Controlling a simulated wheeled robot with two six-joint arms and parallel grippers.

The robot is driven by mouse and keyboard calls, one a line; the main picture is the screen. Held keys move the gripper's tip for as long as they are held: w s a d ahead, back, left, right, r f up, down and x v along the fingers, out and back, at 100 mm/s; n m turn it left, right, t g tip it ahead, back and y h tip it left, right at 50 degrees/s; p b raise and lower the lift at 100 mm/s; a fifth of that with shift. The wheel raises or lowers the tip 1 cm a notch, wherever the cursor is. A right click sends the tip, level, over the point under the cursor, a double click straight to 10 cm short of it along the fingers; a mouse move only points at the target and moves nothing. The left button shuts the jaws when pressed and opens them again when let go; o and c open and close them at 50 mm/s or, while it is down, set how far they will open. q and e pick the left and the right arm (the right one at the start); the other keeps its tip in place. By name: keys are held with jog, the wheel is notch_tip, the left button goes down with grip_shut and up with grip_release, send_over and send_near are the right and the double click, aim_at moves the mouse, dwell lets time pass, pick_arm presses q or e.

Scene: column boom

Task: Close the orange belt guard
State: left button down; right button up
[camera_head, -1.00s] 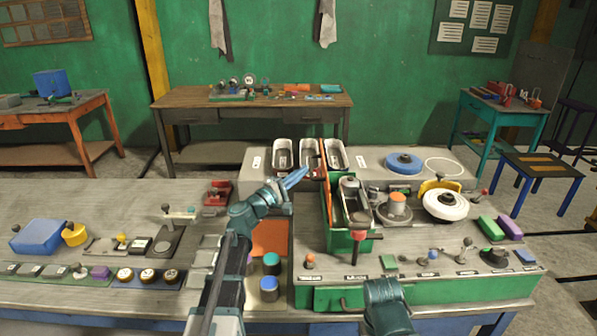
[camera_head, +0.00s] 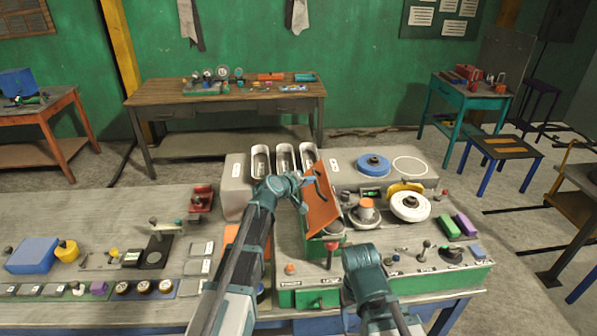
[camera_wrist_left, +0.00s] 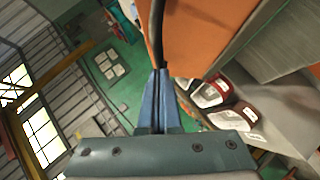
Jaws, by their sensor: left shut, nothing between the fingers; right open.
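The orange belt guard (camera_head: 321,208) is tilted over the green machine box (camera_head: 313,248) on the bench and covers part of its inside. A dark curved handle (camera_head: 321,186) stands out from its face. My left gripper (camera_head: 309,181) is shut and empty, at the guard's left side by the handle. In the left wrist view its blue fingers (camera_wrist_left: 158,98) point at the dark handle bar (camera_wrist_left: 157,35), with the orange panel (camera_wrist_left: 205,35) beside it. Whether they touch is unclear. My right arm's wrist shows at the lower middle; its gripper fingers are hidden.
Grey trays (camera_head: 284,158) stand behind the guard. An orange-topped roller (camera_head: 366,211) and a white disc (camera_head: 410,206) are right of it. A red-topped lever (camera_head: 330,250) stands in front. Green and purple blocks (camera_head: 456,226) lie at the right.

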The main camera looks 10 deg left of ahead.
aim_at(329, 187)
pick_arm(q)
jog(key=d+m+y, duration=0.1)
jog(key=w+d+f+g+y+p, duration=0.1)
jog(key=d, duration=0.1)
jog(key=d+f+m+g+y, duration=0.1)
jog(key=d, duration=0.1)
jog(key=shift+w+d+f+m+y+p, duration=0.15)
jog(key=shift+w+m+y+p, duration=0.15)
jog(key=shift+p, duration=0.1)
jog(key=shift+w+d+f+m+y+b, duration=0.2)
jog(key=shift+d+f+m+y+b, duration=0.15)
jog(key=shift+d+f+y, duration=0.35)
jog(key=shift+w+d+f+b, duration=0.1)
jog(key=shift+d+f+b, duration=0.35)
jog(key=shift+f, duration=0.15)
pick_arm(e)
jog(key=shift+r, duration=0.5)
pick_arm(q)
jog(key=shift+r, duration=0.1)
pick_arm(e)
jog(key=shift+r, duration=0.1)
